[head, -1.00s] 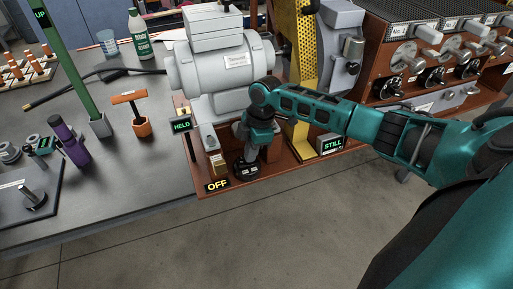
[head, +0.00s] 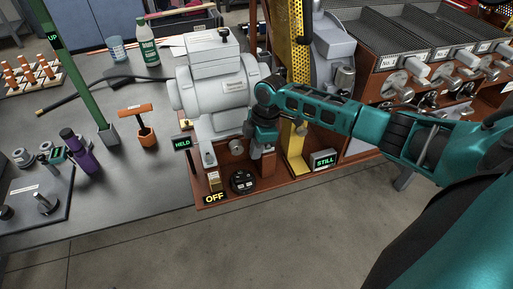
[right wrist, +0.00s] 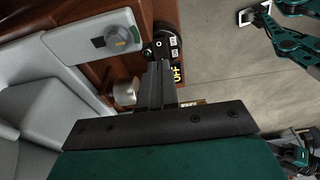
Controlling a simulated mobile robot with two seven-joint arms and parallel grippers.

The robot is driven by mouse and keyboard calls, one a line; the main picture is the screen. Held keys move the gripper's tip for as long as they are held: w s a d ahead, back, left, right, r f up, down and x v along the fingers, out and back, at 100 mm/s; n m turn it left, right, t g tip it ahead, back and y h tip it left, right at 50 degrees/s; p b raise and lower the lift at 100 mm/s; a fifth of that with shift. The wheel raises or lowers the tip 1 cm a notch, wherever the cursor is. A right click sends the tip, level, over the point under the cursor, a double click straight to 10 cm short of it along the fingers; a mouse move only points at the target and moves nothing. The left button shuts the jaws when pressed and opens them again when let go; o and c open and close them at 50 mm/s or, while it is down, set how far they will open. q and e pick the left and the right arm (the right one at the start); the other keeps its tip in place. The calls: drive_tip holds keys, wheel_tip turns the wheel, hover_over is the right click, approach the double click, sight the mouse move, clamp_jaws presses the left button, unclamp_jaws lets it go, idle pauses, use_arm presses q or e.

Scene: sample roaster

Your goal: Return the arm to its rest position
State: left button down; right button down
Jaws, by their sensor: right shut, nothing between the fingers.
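My right arm (head: 315,107) reaches in from the right in the head view. Its gripper (head: 254,152) points down in front of the grey motor housing (head: 214,85). It is up and to the right of a round black dial (head: 243,181), apart from it. In the right wrist view the two fingers (right wrist: 156,72) are together with nothing between them, and the dial (right wrist: 168,45) shows just beyond their tips. My left gripper is not seen in the head view.
Signs read OFF (head: 214,198), HELD (head: 182,143) and STILL (head: 325,161). A yellow post (head: 298,50) and a red-brown cabinet with several trays (head: 425,55) stand beside the arm. The bench (head: 120,190) holds tools at left. Floor (head: 270,235) in front is clear.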

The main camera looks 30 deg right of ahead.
idle(0.3)
drive_tip(key=s+a+f+m+t+y, duration=0.1)
drive_tip(key=s+a+f+m+t, duration=0.1)
drive_tip(key=s+a+f, duration=0.3)
drive_tip(key=s+a+f+m+t+y, duration=0.1)
drive_tip(key=s+a+f+m+t, duration=0.15)
drive_tip(key=a, duration=0.55)
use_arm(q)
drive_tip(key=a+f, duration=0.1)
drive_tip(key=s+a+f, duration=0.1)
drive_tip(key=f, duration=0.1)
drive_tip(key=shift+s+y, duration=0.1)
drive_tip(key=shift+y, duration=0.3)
use_arm(e)
drive_tip(key=s+d+r+m+t+h, duration=0.1)
drive_tip(key=s+r+m+t+h, duration=0.1)
drive_tip(key=s+m+t, duration=0.3)
drive_tip(key=s+r+m, duration=0.1)
drive_tip(key=s+m, duration=0.2)
drive_tip(key=s, duration=0.2)
drive_tip(key=shift+d+t, duration=0.35)
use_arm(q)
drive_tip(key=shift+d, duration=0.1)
use_arm(e)
drive_tip(key=shift+d, duration=0.1)
idle(1.1)
